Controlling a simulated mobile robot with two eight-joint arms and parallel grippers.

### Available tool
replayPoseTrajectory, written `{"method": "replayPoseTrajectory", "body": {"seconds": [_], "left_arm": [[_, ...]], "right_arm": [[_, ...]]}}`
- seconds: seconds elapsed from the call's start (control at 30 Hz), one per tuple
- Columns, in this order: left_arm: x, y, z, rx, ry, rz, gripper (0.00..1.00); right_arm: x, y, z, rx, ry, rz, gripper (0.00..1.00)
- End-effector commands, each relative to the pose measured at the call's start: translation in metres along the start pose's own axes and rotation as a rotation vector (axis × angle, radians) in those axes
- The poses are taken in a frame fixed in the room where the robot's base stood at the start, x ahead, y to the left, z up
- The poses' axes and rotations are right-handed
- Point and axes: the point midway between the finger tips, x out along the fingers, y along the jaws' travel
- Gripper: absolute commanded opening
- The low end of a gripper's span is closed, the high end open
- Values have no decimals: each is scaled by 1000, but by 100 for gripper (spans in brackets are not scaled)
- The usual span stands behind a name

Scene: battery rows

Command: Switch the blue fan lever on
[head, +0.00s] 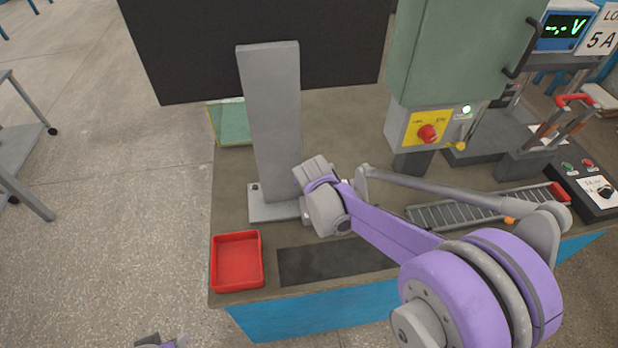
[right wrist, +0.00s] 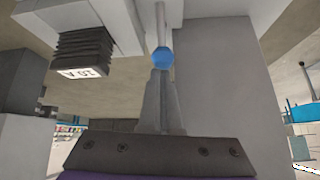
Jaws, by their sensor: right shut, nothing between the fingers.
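The blue lever knob (right wrist: 162,57) shows in the right wrist view on the end of a thin pale stem. My right gripper (right wrist: 160,75) is shut and empty. Its fingertips are right at the knob in that view; I cannot tell whether they touch it. In the head view the purple right arm reaches in from the lower right, its wrist in front of the grey post's foot. The lever and the right fingertips cannot be made out there. Only a sliver of what looks like my left arm (head: 172,343) shows at the bottom edge.
The tall grey post (head: 272,125) stands on the bench beside the right wrist. A red tray (head: 237,262) sits at the front left corner. A green cabinet (head: 460,55) with a red knob (head: 428,134) stands behind right. A black ribbed block (right wrist: 85,50) is near the lever.

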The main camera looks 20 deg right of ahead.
Motion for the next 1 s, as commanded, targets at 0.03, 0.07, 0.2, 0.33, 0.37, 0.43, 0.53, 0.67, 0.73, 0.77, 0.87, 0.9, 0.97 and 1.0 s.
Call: {"method": "replayPoseTrajectory", "body": {"seconds": [0.03,0.07,0.2,0.33,0.37,0.43,0.53,0.67,0.73,0.77,0.87,0.9,0.97,1.0], "left_arm": [[1,0,1,0,0,0,50],[1,0,1,0,-1,0,50],[3,0,2,0,-1,0,50],[4,0,3,0,-2,0,50],[4,0,3,0,-2,0,50],[5,0,4,0,-2,0,50],[7,0,5,0,-3,0,50],[9,0,6,0,-3,0,50],[9,0,6,0,-4,0,50],[9,0,6,0,-4,0,50],[10,0,6,0,-4,0,50],[10,0,6,0,-4,0,50],[10,0,7,0,-4,0,50],[10,0,7,0,-4,0,50]], "right_arm": [[-1,0,1,0,10,-3,0],[-1,0,2,1,17,-4,0],[-4,1,3,3,49,-10,0],[-6,1,5,4,81,-15,0],[-7,1,5,5,89,-17,0],[-8,2,6,6,106,-20,0],[-11,2,9,9,141,-26,0],[-14,3,11,11,192,-36,0],[-16,3,12,12,211,-39,0],[-16,3,13,13,218,-41,0],[-18,3,14,14,239,-44,0],[-18,4,14,15,245,-46,0],[-18,4,15,16,253,-47,0],[-19,4,15,16,258,-48,0]]}}
